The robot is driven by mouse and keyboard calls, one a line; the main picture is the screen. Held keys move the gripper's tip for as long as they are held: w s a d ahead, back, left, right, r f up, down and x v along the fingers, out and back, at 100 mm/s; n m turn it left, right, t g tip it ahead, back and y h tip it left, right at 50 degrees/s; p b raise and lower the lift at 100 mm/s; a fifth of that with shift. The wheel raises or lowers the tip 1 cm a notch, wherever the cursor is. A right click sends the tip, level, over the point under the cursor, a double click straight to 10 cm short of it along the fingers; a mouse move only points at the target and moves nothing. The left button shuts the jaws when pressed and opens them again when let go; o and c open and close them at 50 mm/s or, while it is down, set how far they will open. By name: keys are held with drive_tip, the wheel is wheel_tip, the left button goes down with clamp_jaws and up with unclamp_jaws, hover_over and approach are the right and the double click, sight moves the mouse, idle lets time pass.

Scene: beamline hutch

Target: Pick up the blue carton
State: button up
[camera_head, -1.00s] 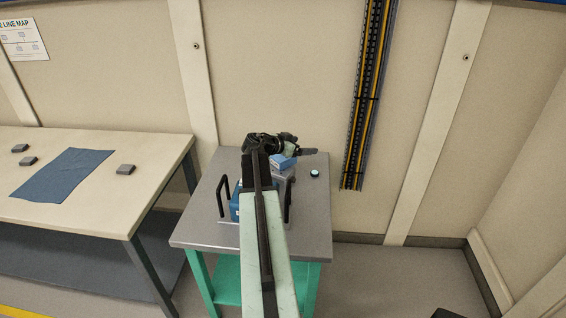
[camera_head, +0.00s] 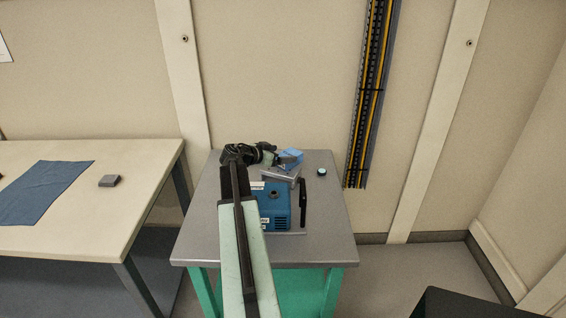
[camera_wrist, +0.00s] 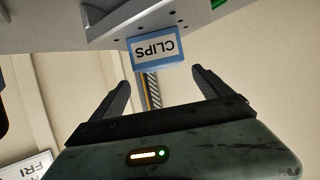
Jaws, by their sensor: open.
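The blue carton (camera_head: 291,156) sits on a grey metal block (camera_head: 283,174) on the small grey table. In the wrist view the carton (camera_wrist: 156,50) shows a white label reading CLIPS, upside down, and rests against the metal block (camera_wrist: 120,22). My gripper (camera_wrist: 162,80) is open and empty. The carton lies just beyond the fingertips, roughly in line with the gap between them. In the head view my arm covers part of the table, and the fingers are hard to make out beside the carton.
A blue device (camera_head: 275,208) with a black handle (camera_head: 303,204) stands in front of the block. A small round dark object (camera_head: 321,172) lies right of the carton. A workbench (camera_head: 110,215) with a blue cloth (camera_head: 42,192) stands left. The wall is close behind.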

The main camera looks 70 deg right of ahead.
sight(289, 154)
drive_tip(key=shift+w+f, duration=0.15)
drive_tip(key=shift+f, duration=0.3)
drive_tip(key=shift+s+f+b, duration=0.15)
drive_tip(key=shift+s+b, duration=0.05)
drive_tip(key=shift+b, duration=0.2)
drive_tip(key=b+x, duration=0.1)
drive_tip(key=x, duration=0.3)
drive_tip(key=b+x, duration=0.2)
drive_tip(key=x, duration=0.2)
drive_tip(key=shift+w+d, duration=0.15)
drive_tip(key=shift+w, duration=0.05)
drive_tip(key=c, duration=1.7)
drive_tip(key=shift+o, duration=0.2)
wheel_tip(289, 154, up, 11)
drive_tip(key=p, duration=1)
drive_tip(key=shift+f+p, duration=0.15)
drive_tip(key=shift+p, duration=0.25)
wheel_tip(289, 154, down, 11)
drive_tip(key=b, duration=1)
drive_tip(key=shift+b, duration=0.4)
drive_tip(key=shift+r, duration=0.35)
